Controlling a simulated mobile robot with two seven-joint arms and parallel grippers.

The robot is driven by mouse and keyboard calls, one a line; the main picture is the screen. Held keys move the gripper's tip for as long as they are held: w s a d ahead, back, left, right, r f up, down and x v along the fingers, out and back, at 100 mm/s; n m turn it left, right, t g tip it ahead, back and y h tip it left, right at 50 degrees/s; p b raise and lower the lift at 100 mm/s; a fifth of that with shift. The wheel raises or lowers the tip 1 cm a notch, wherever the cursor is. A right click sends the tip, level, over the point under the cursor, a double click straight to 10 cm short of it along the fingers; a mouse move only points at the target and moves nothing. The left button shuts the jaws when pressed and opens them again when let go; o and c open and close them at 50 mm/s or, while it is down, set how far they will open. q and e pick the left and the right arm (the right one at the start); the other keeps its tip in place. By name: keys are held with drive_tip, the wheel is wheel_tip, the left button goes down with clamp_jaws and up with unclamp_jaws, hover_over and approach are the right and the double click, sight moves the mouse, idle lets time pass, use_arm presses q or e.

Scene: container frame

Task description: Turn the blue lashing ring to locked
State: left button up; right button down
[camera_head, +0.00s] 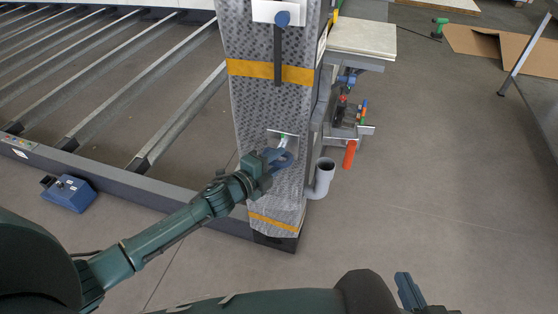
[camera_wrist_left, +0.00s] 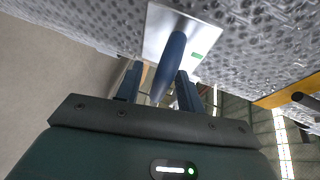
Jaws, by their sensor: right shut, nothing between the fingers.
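The blue lashing ring (camera_wrist_left: 171,65) is seen nearly edge-on in the left wrist view, standing out from a pale plate (camera_wrist_left: 153,32) on the patterned panel. A small green mark (camera_wrist_left: 197,56) is on the plate to the right of the ring. My left gripper (camera_wrist_left: 158,85) is open, with its fingers apart and the ring reaching between them, closer to the right-hand finger. I cannot tell whether they touch. In the head view the same plate (camera_head: 284,137) is low on the post, partly hidden by my left gripper (camera_head: 279,160). My right gripper (camera_head: 410,290) is shut and empty at lower right.
A blue knob with a dark lever (camera_head: 278,55) is higher on the post. A grey pipe (camera_head: 321,178) and a small shelf with tools (camera_head: 350,130) are right of it. A blue box (camera_head: 70,193) lies on the floor at left. The right floor is mostly clear.

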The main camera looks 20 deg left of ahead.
use_arm(q)
drive_tip(key=shift+w+d+f, duration=0.1)
drive_tip(key=shift+w+d, duration=0.2)
drive_tip(key=shift+w, duration=0.35)
drive_tip(key=shift+c, duration=0.5)
